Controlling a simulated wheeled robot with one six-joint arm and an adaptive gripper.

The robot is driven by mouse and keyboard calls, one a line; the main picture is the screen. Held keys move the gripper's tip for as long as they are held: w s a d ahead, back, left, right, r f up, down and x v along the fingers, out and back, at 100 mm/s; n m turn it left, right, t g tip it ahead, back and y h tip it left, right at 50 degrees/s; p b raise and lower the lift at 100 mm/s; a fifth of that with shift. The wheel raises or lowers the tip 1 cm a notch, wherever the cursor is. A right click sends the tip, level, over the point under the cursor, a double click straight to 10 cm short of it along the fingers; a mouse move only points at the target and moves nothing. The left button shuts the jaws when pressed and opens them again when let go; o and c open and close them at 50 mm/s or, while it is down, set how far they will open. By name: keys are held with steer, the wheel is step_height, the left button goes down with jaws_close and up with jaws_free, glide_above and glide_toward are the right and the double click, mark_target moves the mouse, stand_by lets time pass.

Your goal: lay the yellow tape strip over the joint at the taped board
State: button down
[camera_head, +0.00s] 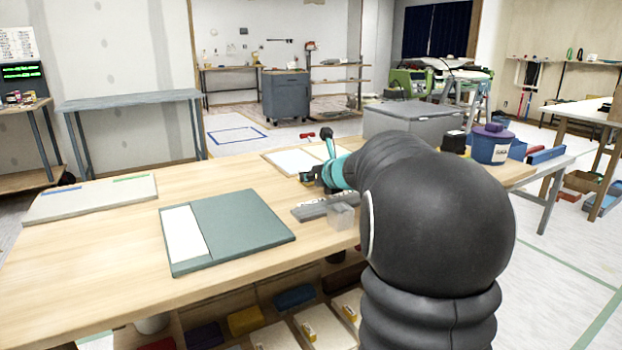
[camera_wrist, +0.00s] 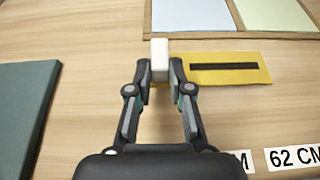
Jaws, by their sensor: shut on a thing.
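My gripper (camera_wrist: 160,72) is shut on a small white block in the wrist view. A flat yellow strip (camera_wrist: 225,80) with a black bar along it lies or hangs right beside the block. I cannot tell whether the block is fixed to the strip, or whether the strip touches the table. Beyond it is a framed board (camera_wrist: 149,30) with a pale green and a pale blue panel meeting at a joint (camera_wrist: 233,14). In the head view my gripper (camera_head: 318,178) is small and partly hidden by my arm, in front of that board (camera_head: 275,157).
A grey-green board with a white panel (camera_head: 240,220) lies left of my gripper. Another board (camera_head: 60,207) with blue and green strips lies far left. A grey piece with labels (camera_head: 312,211) and a clear box (camera_head: 341,216) are close by. A blue bucket (camera_head: 490,150) stands right.

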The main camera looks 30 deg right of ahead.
steer(key=shift+f, duration=0.15)
steer(key=c, duration=1.1)
jaws_free()
steer(key=shift+o, duration=0.2)
